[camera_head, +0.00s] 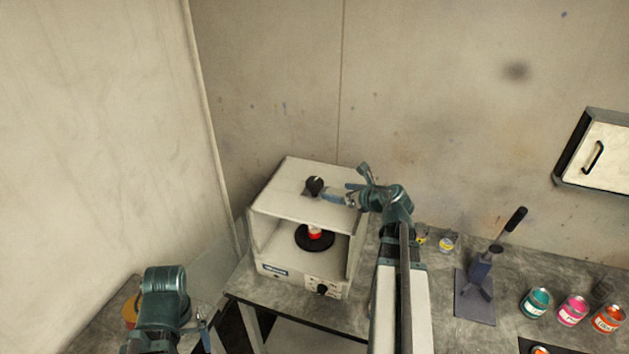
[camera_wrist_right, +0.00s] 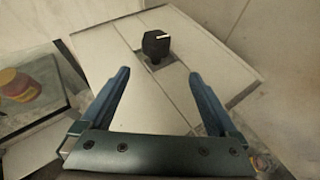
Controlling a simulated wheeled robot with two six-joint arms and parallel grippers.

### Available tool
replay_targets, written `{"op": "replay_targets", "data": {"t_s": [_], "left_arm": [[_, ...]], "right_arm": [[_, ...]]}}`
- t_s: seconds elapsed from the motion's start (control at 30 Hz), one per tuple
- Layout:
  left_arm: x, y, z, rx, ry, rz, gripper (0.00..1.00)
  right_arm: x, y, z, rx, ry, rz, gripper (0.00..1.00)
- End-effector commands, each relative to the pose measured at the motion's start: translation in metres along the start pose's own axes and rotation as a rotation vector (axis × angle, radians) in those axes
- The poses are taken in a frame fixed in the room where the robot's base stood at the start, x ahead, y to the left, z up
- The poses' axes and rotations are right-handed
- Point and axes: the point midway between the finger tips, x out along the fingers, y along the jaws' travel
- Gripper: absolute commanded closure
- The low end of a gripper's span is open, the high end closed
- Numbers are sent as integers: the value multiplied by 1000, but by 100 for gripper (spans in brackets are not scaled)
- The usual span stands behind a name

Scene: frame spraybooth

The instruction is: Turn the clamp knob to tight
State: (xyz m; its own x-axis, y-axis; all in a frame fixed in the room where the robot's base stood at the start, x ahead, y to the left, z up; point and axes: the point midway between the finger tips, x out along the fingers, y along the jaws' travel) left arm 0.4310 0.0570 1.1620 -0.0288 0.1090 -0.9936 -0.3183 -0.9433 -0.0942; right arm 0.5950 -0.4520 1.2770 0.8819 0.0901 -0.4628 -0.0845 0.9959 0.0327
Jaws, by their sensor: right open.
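The clamp knob (camera_head: 314,185) is black and sits on top of the white box-shaped machine (camera_head: 262,245). In the right wrist view the knob (camera_wrist_right: 156,45) has a white mark on its top and stands in a small square opening. My right gripper (camera_head: 328,195) is just to the right of the knob in the head view. In the right wrist view my right gripper (camera_wrist_right: 160,85) is open and empty, with the knob ahead of its fingertips, apart from them. My left gripper (camera_head: 203,325) is low at the left; its fingers are too unclear to judge.
Inside the machine a red and white can (camera_head: 315,233) stands on a black round plate (camera_head: 310,243). A second black knob (camera_head: 322,289) is on the front panel. To the right are a lever tool (camera_head: 482,270) and several paint cans (camera_head: 572,310). The wall is close behind.

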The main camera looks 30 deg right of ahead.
Motion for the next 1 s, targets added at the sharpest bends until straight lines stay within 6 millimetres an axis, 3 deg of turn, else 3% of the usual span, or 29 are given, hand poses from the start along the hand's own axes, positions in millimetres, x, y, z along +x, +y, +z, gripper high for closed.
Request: {"op": "replay_targets", "data": {"t_s": [0.03, 0.23, 0.47, 1.0], "left_arm": [[0, 0, 0, 0, 0, 0, 5], [0, 0, 0, 0, 0, 0, 5], [4, 0, 0, -1, 0, 0, 5], [44, 4, -3, -4, 2, 0, 5]], "right_arm": [[-5, -9, 2, -20, -19, 37, 5], [-19, -12, 9, -90, -82, 130, 5], [-12, -10, 9, -97, -86, 137, 5], [88, 3, 16, -98, -85, 137, 5]]}}
